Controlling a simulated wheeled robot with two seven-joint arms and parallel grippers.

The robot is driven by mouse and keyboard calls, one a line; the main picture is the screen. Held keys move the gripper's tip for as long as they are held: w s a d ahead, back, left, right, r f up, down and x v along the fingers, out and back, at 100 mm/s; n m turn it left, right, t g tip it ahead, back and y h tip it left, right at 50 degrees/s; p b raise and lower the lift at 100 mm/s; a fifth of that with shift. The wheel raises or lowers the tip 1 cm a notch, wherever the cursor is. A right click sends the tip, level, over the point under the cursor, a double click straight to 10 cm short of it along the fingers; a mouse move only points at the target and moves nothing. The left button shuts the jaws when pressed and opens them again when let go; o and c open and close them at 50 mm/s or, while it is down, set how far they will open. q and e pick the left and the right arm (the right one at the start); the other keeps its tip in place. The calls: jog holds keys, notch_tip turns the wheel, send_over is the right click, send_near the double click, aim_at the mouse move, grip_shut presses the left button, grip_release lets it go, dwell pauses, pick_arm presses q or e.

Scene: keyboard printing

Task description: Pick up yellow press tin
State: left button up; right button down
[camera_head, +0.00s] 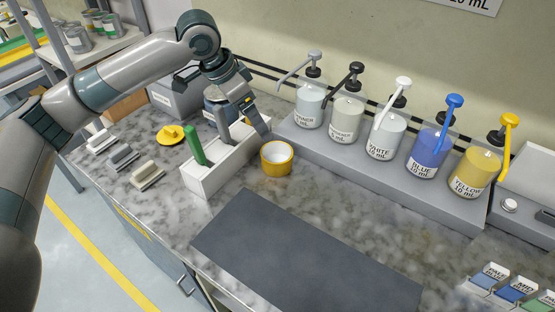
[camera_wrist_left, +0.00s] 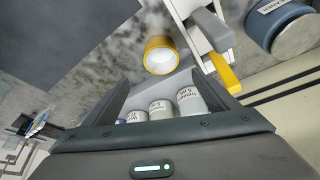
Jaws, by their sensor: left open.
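The yellow tin (camera_head: 277,170) is a short, round, open cup with a pale inside. It stands upright on the marbled counter, at the right end of a white holder. In the left wrist view the tin (camera_wrist_left: 149,51) is above the middle, beyond the fingers. My left gripper (camera_head: 246,116) is open and empty, above and behind the holder and a little left of the tin. Its spread fingers also show in the left wrist view (camera_wrist_left: 172,88). The tin is apart from the fingers. My right gripper is not in view.
The white holder (camera_head: 207,181) has a green-handled tool (camera_head: 194,146) standing in it. Several pump bottles stand on a grey shelf (camera_head: 400,172) behind and right of the tin. A yellow knobbed disc (camera_head: 171,139) lies at left. A dark mat (camera_head: 300,255) covers the front counter.

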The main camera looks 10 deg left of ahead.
pick_arm(q)
jog(key=shift+f, duration=0.1)
jog(key=p, duration=0.3)
send_near(271, 146)
jog(key=d+f, duration=0.1)
jog(key=s+d+f, duration=0.2)
jog(key=d+f, duration=0.1)
jog(key=shift+s, duration=0.1)
jog(key=shift+f, duration=0.3)
